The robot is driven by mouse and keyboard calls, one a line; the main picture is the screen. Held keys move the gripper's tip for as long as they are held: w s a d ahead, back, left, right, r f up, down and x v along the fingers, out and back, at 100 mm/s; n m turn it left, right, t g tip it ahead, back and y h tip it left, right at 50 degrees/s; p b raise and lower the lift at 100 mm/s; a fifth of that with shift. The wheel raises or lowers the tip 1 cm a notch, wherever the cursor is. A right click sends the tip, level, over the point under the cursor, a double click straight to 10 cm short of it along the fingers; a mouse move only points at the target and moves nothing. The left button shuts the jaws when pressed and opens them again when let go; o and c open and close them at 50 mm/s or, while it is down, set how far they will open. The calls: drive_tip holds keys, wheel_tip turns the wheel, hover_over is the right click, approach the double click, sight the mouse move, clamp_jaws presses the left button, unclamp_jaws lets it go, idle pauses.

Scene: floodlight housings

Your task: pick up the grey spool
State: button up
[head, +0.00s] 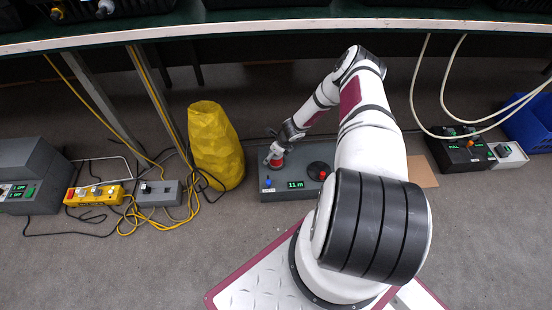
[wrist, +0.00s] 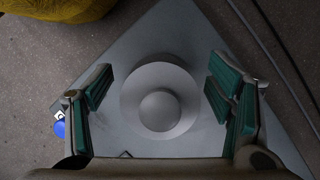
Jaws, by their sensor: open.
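The grey spool (wrist: 160,112) shows in the wrist view as a round disc with a smaller round knob on top. It rests on the grey box (wrist: 195,25), which also shows in the head view (head: 300,194). My gripper (wrist: 160,88) is open, with a teal-padded finger on either side of the spool and a gap on both sides. In the head view my gripper (head: 273,158) is low over the box's left part, and I cannot make out the spool there.
The box carries a lit "11 m" display (head: 296,184), a blue knob (head: 268,182), a red knob (head: 322,175) and a black disc (head: 316,167). A yellow faceted bin (head: 215,145) stands close on the left. Cables and small boxes lie farther left. A tabletop edge (head: 260,30) runs above.

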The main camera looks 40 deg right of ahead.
drive_tip(key=c, duration=1.3)
drive_tip(key=shift+r, duration=0.1)
